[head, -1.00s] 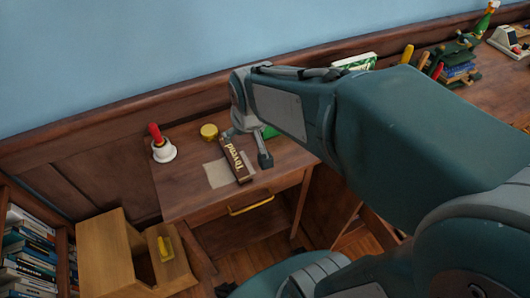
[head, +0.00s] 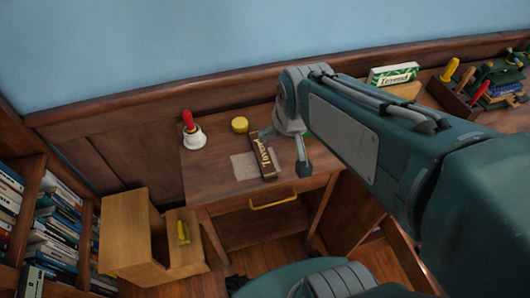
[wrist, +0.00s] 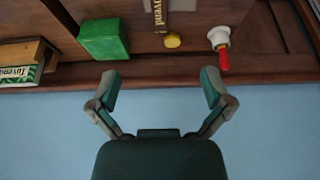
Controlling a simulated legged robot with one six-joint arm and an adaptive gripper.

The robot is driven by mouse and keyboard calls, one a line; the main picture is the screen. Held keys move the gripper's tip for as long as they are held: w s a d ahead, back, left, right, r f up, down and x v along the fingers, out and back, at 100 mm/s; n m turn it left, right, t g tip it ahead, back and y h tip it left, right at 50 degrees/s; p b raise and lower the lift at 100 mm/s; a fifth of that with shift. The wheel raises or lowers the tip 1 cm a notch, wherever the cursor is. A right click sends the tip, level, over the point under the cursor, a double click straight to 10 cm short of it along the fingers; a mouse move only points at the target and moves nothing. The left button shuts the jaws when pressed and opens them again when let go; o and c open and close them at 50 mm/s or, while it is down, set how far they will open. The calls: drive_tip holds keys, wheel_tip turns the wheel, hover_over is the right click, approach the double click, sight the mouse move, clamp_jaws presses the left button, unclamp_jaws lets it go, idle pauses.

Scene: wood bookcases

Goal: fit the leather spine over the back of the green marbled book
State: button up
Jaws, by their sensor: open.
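The leather spine (head: 262,158) is a dark brown strip with gold lettering, lying on the desk partly over a pale sheet. It also shows at the top of the wrist view (wrist: 168,22), cut off by the edge. A green block (wrist: 104,40), apparently the green marbled book, stands on the desk in the wrist view; its marbling is too small to tell.
A white bell with a red handle (head: 192,130) and a yellow round tin (head: 240,125) stand behind the spine. A green and white box (head: 393,74) and a tool rack (head: 465,92) are at the right. A wooden stand (head: 135,238) and bookcase (head: 30,205) are at the left.

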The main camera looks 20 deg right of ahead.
drive_tip(key=w+f, duration=0.6)
drive_tip(key=w, duration=0.1)
drive_tip(key=g, duration=0.1)
approach(262, 152)
drive_tip(key=x, duration=0.4)
drive_tip(key=shift+w+d+f, duration=0.1)
drive_tip(key=shift+w+d, duration=0.05)
drive_tip(key=shift+d, duration=0.15)
drive_tip(key=shift+a+x, duration=0.2)
drive_tip(key=shift+x, duration=1.05)
drive_tip(key=shift+a+x, duration=0.15)
drive_tip(key=shift+x, duration=1.15)
drive_tip(key=c, duration=1.1)
drive_tip(key=shift+r, duration=0.4)
drive_tip(key=shift+c, duration=0.2)
wheel_tip(262, 152, up, 3)
drive_tip(key=shift+f, duration=0.15)
drive_tip(key=s+r, duration=0.5)
drive_tip(key=shift+r, duration=0.25)
drive_tip(key=s+r, duration=0.4)
drive_tip(key=s, duration=0.5)
drive_tip(key=shift+s, duration=0.15)
